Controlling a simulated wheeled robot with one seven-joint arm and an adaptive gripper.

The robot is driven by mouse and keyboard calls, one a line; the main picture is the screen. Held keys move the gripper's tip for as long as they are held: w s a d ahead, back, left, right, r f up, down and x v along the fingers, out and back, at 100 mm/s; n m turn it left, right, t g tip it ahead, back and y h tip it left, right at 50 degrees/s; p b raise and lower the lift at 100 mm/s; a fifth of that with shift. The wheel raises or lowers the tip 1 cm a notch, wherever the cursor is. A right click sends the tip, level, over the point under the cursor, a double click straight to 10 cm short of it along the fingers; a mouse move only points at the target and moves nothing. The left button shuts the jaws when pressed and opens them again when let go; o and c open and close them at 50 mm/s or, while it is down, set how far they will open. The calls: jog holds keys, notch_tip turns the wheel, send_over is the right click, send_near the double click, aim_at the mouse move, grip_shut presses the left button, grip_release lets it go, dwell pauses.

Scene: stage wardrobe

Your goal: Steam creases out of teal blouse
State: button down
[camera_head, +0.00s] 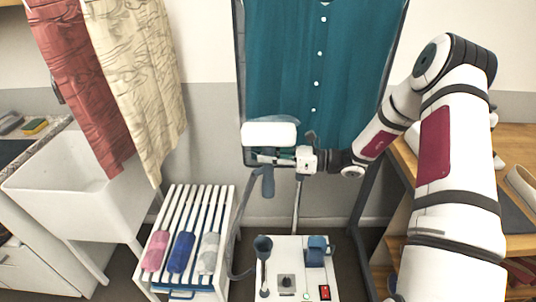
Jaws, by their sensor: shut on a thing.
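The teal blouse (325,60) hangs from a dark frame at the top centre, its row of white buttons facing me. Its top is cut off by the picture edge. My gripper (275,157) is in front of the blouse's lower left part. It is shut on the steamer head, whose wide white plate (268,133) shows above the fingers and whose grey-blue handle (267,183) hangs below. I cannot tell whether the plate touches the cloth. A grey hose (238,225) runs down from the handle towards the white steamer base (273,268).
The base carries a dark cup, a blue holder, a knob and a red switch (324,292). A white slatted rack (205,195) with rolled cloths stands left of it. Red and cream cloths (135,70) hang by a white sink (70,185). Wooden shelves (515,160) with shoes stand right.

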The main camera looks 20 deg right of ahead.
aim_at(268, 195)
jog(key=shift+f+b, duration=1.05)
jog(key=shift+f, duration=1.6)
jog(key=shift+f+b, duration=1.2)
jog(key=shift+f, duration=1.25)
jog(key=shift+s, duration=0.1)
jog(key=shift+s+a+r+p, duration=0.1)
jog(key=shift+s+a+p, duration=0.1)
jog(key=shift+s+p, duration=0.25)
jog(key=shift+s+a+p, duration=0.15)
jog(key=shift+s+p, duration=0.15)
jog(key=shift+s, duration=0.25)
jog(key=shift+s+a+p, duration=0.3)
jog(key=shift+s+p, duration=0.15)
jog(key=shift+s, duration=0.45)
jog(key=shift+s+a+p, duration=0.3)
jog(key=shift+s+p, duration=0.15)
jog(key=shift+s, duration=0.4)
